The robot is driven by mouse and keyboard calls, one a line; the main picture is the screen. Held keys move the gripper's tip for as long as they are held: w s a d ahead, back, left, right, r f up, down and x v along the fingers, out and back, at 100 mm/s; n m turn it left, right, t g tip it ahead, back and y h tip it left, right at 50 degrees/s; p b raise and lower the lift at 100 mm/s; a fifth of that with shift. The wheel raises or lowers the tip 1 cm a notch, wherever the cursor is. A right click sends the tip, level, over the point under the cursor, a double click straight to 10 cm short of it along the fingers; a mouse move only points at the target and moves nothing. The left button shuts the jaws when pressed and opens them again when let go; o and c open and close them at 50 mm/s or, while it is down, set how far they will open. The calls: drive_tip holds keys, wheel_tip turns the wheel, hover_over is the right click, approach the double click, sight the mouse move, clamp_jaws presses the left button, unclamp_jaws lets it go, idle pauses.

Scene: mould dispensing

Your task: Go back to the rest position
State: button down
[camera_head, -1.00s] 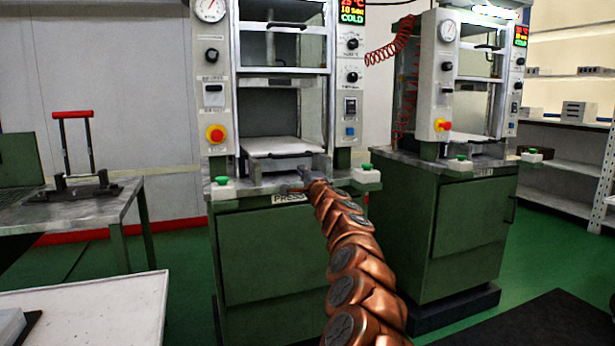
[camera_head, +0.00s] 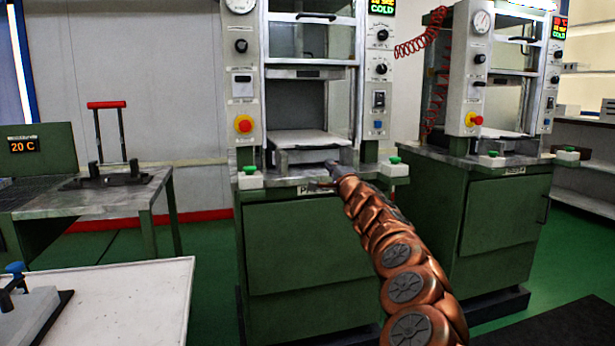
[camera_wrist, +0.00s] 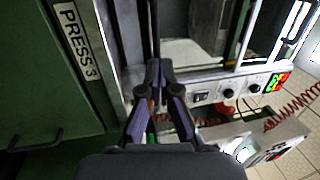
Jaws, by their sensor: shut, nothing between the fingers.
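My gripper (camera_head: 330,172) is at the end of my copper-coloured arm, in front of the nearer green press (camera_head: 300,235). It is small and partly hidden by the arm in the head view. In the wrist view the two dark fingers of my gripper (camera_wrist: 160,70) are together with nothing between them. Beyond them are the edge of the press and a label reading PRESS 3 (camera_wrist: 78,42). I cannot tell whether the fingertips touch the press.
A second press (camera_head: 480,215) stands to the right. A workbench (camera_head: 110,205) with a red-handled tool (camera_head: 107,105) and a 20 C display (camera_head: 24,146) is at left. A white table (camera_head: 140,300) is at front left. Green floor is clear between bench and press.

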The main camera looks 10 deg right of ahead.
drive_tip(key=s+a+r+n+g+y+p, duration=0.2)
drive_tip(key=s+a+r+n+y+p, duration=0.3)
drive_tip(key=a+r, duration=0.45)
drive_tip(key=s+a+r+n+g+y+p, duration=0.2)
drive_tip(key=s+a+r+n+y, duration=0.35)
drive_tip(key=a+r, duration=0.4)
drive_tip(key=s+a+r+n+g+y+p, duration=0.1)
drive_tip(key=s+a+n+g+p, duration=0.3)
drive_tip(key=s+a, duration=0.45)
drive_tip(key=s+a+r+n+g+y+p, duration=0.15)
drive_tip(key=s+a+n+g+p, duration=0.3)
drive_tip(key=s, duration=0.65)
drive_tip(key=s+d+f+n+g+h+p, duration=0.1)
drive_tip(key=s+f+g+h+p, duration=0.15)
drive_tip(key=s+f, duration=0.35)
drive_tip(key=s+d+f+g+h+p, duration=0.1)
drive_tip(key=s+f+g+h+p, duration=0.2)
drive_tip(key=s, duration=0.5)
drive_tip(key=s+d+f+m+g+h+p, duration=0.1)
drive_tip(key=s+d+f+h+p, duration=0.3)
drive_tip(key=s+d, duration=0.6)
drive_tip(key=s+d+f+m+g+h+p, duration=0.2)
drive_tip(key=s+d+f+h+p, duration=0.3)
drive_tip(key=s+d+f, duration=0.3)
drive_tip(key=s+d+g, duration=0.1)
drive_tip(key=s+d, duration=0.2)
drive_tip(key=s, duration=0.1)
drive_tip(key=shift+s, duration=0.25)
drive_tip(key=shift+d, duration=0.1)
